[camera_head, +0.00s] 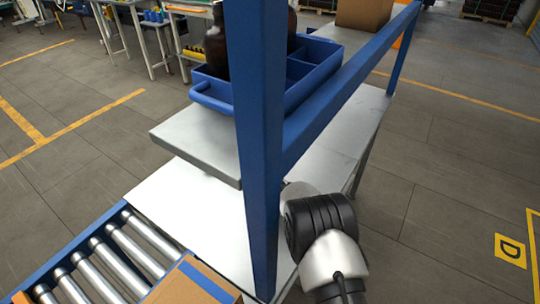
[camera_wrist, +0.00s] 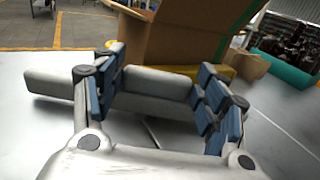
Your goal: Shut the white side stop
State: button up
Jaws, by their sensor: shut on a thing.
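The white side stop (camera_wrist: 152,84) is a pale grey-white bar with rounded ends in the wrist view. It runs across the picture over the grey surface, passing behind my left finger and between the two fingers. My gripper (camera_wrist: 160,75) has blue-padded fingers, one on each side of the bar's middle part, and is shut on it. The finger pads hide parts of the bar, so the exact contact is hard to see. In the head view my arm reaches in beside the blue post, and neither my fingers nor the stop can be made out.
An open cardboard box (camera_wrist: 180,38) stands just beyond the bar, with a yellow piece (camera_wrist: 215,72) near its base. A blue post (camera_head: 258,150) crosses the head view. Behind it a blue crate (camera_head: 295,85) holds dark bottles (camera_head: 216,45). A roller conveyor (camera_head: 95,265) lies lower left.

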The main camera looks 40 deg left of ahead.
dwell(0.3)
jog(key=o, duration=1.5)
jog(key=v, duration=1.2)
jog(key=shift+s, duration=0.1)
jog(key=shift+c, duration=0.3)
